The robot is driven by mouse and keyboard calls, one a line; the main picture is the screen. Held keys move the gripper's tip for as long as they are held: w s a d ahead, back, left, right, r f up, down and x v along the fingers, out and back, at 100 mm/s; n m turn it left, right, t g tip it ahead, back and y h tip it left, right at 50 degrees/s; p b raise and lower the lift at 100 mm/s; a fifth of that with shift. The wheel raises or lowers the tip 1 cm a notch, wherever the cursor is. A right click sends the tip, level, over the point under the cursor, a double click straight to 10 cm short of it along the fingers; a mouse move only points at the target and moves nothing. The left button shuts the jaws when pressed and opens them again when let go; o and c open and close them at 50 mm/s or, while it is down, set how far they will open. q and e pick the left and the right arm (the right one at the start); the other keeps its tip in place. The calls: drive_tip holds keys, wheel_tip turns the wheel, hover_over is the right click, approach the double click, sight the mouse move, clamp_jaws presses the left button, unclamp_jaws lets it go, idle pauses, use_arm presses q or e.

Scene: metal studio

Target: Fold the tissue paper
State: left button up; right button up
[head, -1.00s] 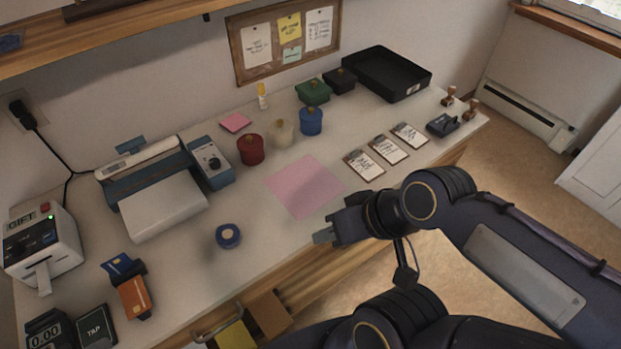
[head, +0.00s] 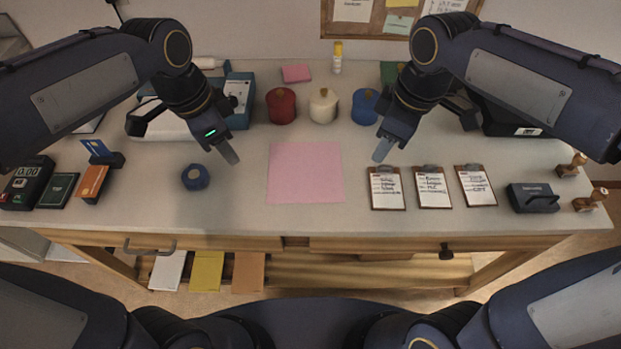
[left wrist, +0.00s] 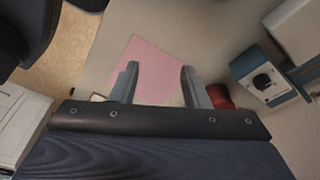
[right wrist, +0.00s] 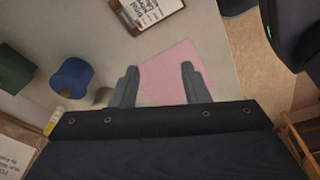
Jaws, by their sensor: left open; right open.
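The pink tissue paper (head: 305,174) lies flat and square on the worktop in the middle of the head view. It also shows in the left wrist view (left wrist: 155,70) and the right wrist view (right wrist: 172,72). My left gripper (head: 228,152) is open and empty, in the air to the left of the paper. My right gripper (head: 383,150) is open and empty, in the air to the right of the paper. Neither gripper touches the paper. In both wrist views the paper shows between and beyond the fingers.
Red (head: 281,105), cream (head: 323,105) and blue (head: 365,107) lidded pots stand behind the paper. A blue tape roll (head: 195,177) lies left. Small clipboards (head: 386,188) lie right. The worktop (head: 305,220) is clear in front of the paper.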

sight(275, 172)
use_arm(q)
drive_tip(key=w+d+f+m+g+y+b, duration=0.1)
drive_tip(key=w+d+f+m+y+b, duration=0.1)
drive_tip(key=w+d+f+m, duration=0.4)
use_arm(e)
drive_tip(key=w+a+f+n+g+h, duration=0.1)
drive_tip(key=w+a+f+n+h, duration=0.1)
drive_tip(key=w+a+f+n, duration=0.5)
use_arm(q)
drive_tip(key=f, duration=0.2)
drive_tip(key=d+f, duration=0.1)
drive_tip(key=f, duration=0.4)
drive_tip(key=shift+s+d+f, duration=0.2)
drive_tip(key=shift+s+f, duration=0.05)
drive_tip(key=shift+f, duration=0.05)
use_arm(e)
drive_tip(key=shift+m, duration=0.7)
drive_tip(key=f, duration=0.2)
drive_tip(key=s+f, duration=0.1)
drive_tip(key=f, duration=0.3)
drive_tip(key=shift+s+a+f, duration=0.2)
drive_tip(key=shift+a+f, duration=0.2)
use_arm(q)
drive_tip(key=shift+f, duration=0.15)
use_arm(e)
drive_tip(key=shift+f, duration=0.1)
use_arm(q)
clamp_jaws()
use_arm(e)
clamp_jaws()
